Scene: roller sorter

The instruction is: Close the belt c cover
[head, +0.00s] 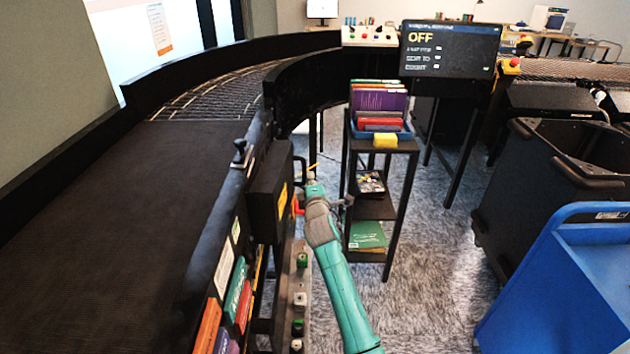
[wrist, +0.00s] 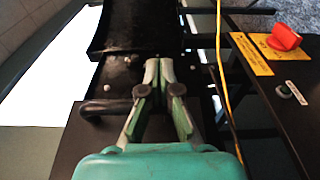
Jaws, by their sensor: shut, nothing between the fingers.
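A black box (head: 268,195) with a yellow label and a red knob (head: 297,205) is mounted on the side of the conveyor in the head view. I cannot read which part is the belt c cover. A dark handle (head: 301,170) stands out by the far end of the box. In the wrist view a dark bar handle (wrist: 104,108) lies just left of my gripper, on a black panel (wrist: 80,150). My gripper (wrist: 158,62) is shut and empty, its tips over the dark conveyor side. In the head view my gripper (head: 311,180) is beside the box's far end.
A red rotary switch (wrist: 284,38) and yellow labels are at right in the wrist view, with a yellow cable (wrist: 227,90) between. A shelf stand (head: 381,145) with books is ahead. A dark bin (head: 560,190) and blue cart (head: 560,280) stand right. Carpet between is clear.

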